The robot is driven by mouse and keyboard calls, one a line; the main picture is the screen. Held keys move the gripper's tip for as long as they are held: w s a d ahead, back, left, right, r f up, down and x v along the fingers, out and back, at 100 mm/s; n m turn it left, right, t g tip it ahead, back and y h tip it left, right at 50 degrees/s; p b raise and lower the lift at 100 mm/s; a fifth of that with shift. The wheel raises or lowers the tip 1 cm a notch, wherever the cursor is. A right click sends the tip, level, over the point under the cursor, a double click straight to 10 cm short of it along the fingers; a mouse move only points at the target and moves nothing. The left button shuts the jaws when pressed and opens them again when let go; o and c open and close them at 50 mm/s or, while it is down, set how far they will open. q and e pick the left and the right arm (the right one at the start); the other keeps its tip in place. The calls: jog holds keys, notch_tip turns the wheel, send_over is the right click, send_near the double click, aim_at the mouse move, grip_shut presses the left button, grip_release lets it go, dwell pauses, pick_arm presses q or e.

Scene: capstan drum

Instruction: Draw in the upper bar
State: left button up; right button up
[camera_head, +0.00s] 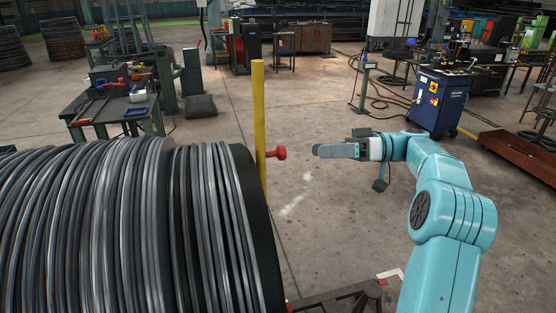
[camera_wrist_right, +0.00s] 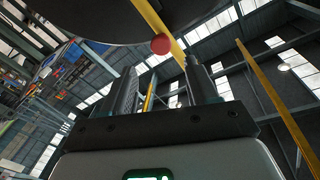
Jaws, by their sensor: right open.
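The large drum (camera_head: 130,225), wound with dark cable, fills the lower left of the head view. A yellow bar (camera_head: 258,110) stands upright at its right end, with a red knob (camera_head: 278,152) sticking out to the right. My right gripper (camera_head: 318,150) is to the right of the knob, apart from it and pointing at it. In the right wrist view the gripper (camera_wrist_right: 160,88) is open and empty, with the red knob (camera_wrist_right: 160,44) and the yellow bar (camera_wrist_right: 150,14) beyond its fingertips. My left gripper is not in view.
A second small red part (camera_head: 289,307) shows at the drum's lower edge, near a dark metal frame (camera_head: 345,293). A tool table (camera_head: 115,105) stands behind the drum, and a blue cabinet (camera_head: 438,103) stands back right. The floor between is mostly clear.

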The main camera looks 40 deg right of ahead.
aim_at(281, 153)
jog(key=p+x, duration=0.2)
jog(key=x, duration=0.8)
jog(key=shift+r, duration=0.15)
jog(key=shift+a, duration=0.2)
jog(key=shift+w+d, duration=0.1)
jog(key=shift+d, duration=0.1)
jog(key=shift+a, duration=0.2)
grip_shut()
